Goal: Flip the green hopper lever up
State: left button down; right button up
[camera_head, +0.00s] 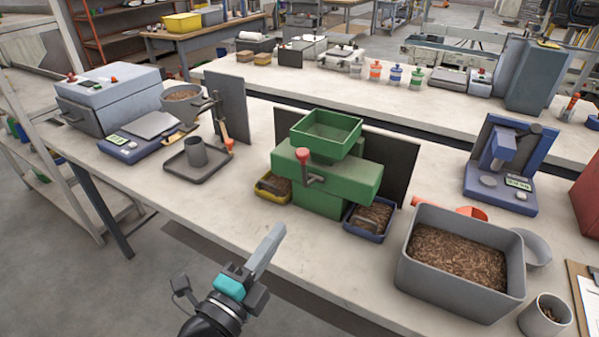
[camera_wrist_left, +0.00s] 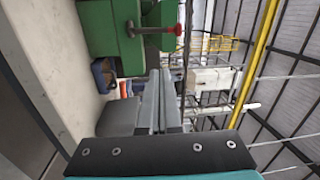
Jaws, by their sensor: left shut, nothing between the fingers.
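The green hopper machine (camera_head: 340,185) stands on the bench, with a square open tray (camera_head: 327,128) on top. On its front is a lever with a grey pivot and a red knob (camera_head: 303,155); the knob stands above the pivot. In the left wrist view, which is turned sideways, the green body (camera_wrist_left: 100,25) is at upper left and the red knob (camera_wrist_left: 178,29) points right, away from the bench. My left gripper (camera_head: 272,238) is shut and empty, in front of and below the lever, apart from it. Its fingers (camera_wrist_left: 160,80) point toward the machine. My right gripper is not in view.
A yellow bin (camera_head: 268,196) and a blue bin (camera_head: 382,232) of brown pellets flank the machine's base. A large grey pellet tub (camera_head: 408,265) stands to the right. A dark tray (camera_head: 178,172) with a cup is left. The bench front before the machine is clear.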

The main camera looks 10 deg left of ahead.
pick_arm(q)
jog(key=w+d+r+p, duration=0.1)
jog(key=w+r, duration=0.1)
jog(key=w, duration=0.4)
jog(key=w+d+r+m+p, duration=0.1)
jog(key=w+r, duration=0.2)
jog(key=w, duration=0.3)
jog(key=shift+w+h+p, duration=0.15)
jog(key=shift+h+p, duration=0.15)
jog(key=shift+d, duration=0.1)
jog(key=shift+w+d+r+p, duration=0.2)
jog(key=shift+w+r+p, duration=0.25)
jog(key=shift+w+r, duration=0.05)
jog(key=shift+w+d+r+p, duration=0.15)
jog(key=shift+w+r+p, duration=0.25)
jog(key=shift+w+r, duration=0.05)
